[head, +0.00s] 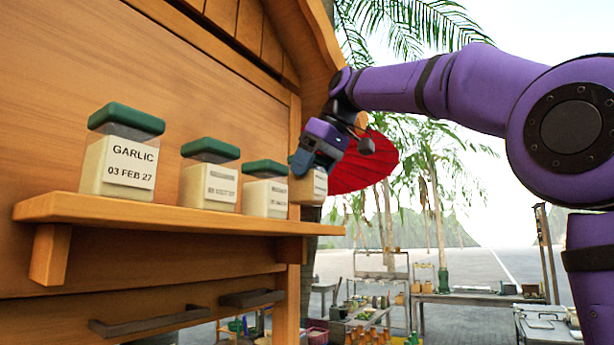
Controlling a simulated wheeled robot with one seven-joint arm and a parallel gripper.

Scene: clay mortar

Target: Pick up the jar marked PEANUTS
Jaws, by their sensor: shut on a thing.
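Several clear jars with green lids and white labels stand on a wooden shelf (180,211). The nearest jar (118,160) reads GARLIC, 03 FEB 27. The second jar (209,180) and third jar (265,192) have labels too small to read. My gripper (308,171) is at the right end of the shelf, shut on the far-right jar (313,186). Its fingers hide this jar's top, and its label cannot be read. The jar looks upright at about shelf height; I cannot tell whether it touches the shelf.
A wooden wall backs the shelf, with two dark handles (150,321) below. A post stands behind the held jar. A red parasol (365,165) is beyond my gripper. Tables with goods (478,298) stand far off at lower right. Open air lies right of the shelf.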

